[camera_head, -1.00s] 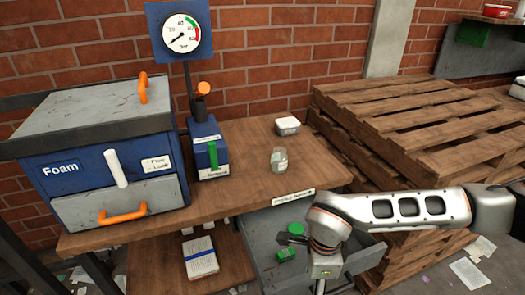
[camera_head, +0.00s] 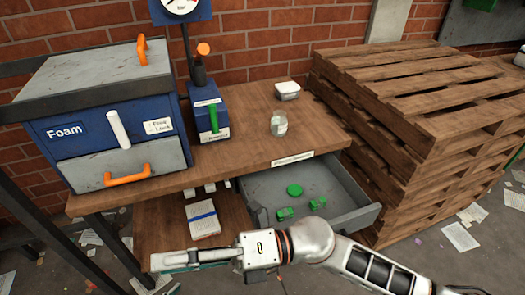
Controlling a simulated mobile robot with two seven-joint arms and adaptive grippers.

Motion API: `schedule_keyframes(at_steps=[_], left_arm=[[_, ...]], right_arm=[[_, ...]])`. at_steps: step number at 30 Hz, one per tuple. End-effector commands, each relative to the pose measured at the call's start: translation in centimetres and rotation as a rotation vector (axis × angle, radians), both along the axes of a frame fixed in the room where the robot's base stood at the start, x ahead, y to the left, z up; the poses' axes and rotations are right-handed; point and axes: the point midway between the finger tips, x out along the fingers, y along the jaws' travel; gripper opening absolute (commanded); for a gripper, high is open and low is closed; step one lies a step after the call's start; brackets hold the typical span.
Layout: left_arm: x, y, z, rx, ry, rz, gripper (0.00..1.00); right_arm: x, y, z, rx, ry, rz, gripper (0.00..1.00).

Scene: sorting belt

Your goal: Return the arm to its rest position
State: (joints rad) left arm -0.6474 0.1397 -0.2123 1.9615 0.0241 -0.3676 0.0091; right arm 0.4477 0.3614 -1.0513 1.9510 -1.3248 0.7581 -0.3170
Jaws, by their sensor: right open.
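My right arm (camera_head: 330,250) reaches in from the bottom right, low in front of the workbench. Its gripper (camera_head: 165,263) points left, below the bench top and in front of the lower shelf. It is open and nothing shows between its fingers. The gripper is apart from the open grey drawer (camera_head: 362,218), which holds a round green piece (camera_head: 295,190) and a few smaller green pieces (camera_head: 285,214). My left gripper is not in view.
The bench top (camera_head: 240,150) carries a blue Foam box (camera_head: 66,132), a blue device with a green handle (camera_head: 208,118), a glass jar (camera_head: 279,124) and a white box (camera_head: 287,90). A bundle (camera_head: 202,220) lies on the lower shelf. Stacked pallets (camera_head: 400,130) stand right.

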Motion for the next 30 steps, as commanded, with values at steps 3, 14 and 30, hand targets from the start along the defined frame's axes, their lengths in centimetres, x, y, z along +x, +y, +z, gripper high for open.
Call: schedule_keyframes(at_steps=[3,14,30], left_arm=[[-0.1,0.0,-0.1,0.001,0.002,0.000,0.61],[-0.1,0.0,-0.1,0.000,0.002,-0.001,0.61],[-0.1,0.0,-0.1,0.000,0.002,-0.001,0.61]], right_arm=[[4.4,-1.2,1.9,0.142,0.271,-0.182,0.54],[16.7,-14.4,-7.9,0.424,1.107,-0.771,0.54],[7.2,-33.2,-32.6,0.537,1.970,-1.394,0.54]])
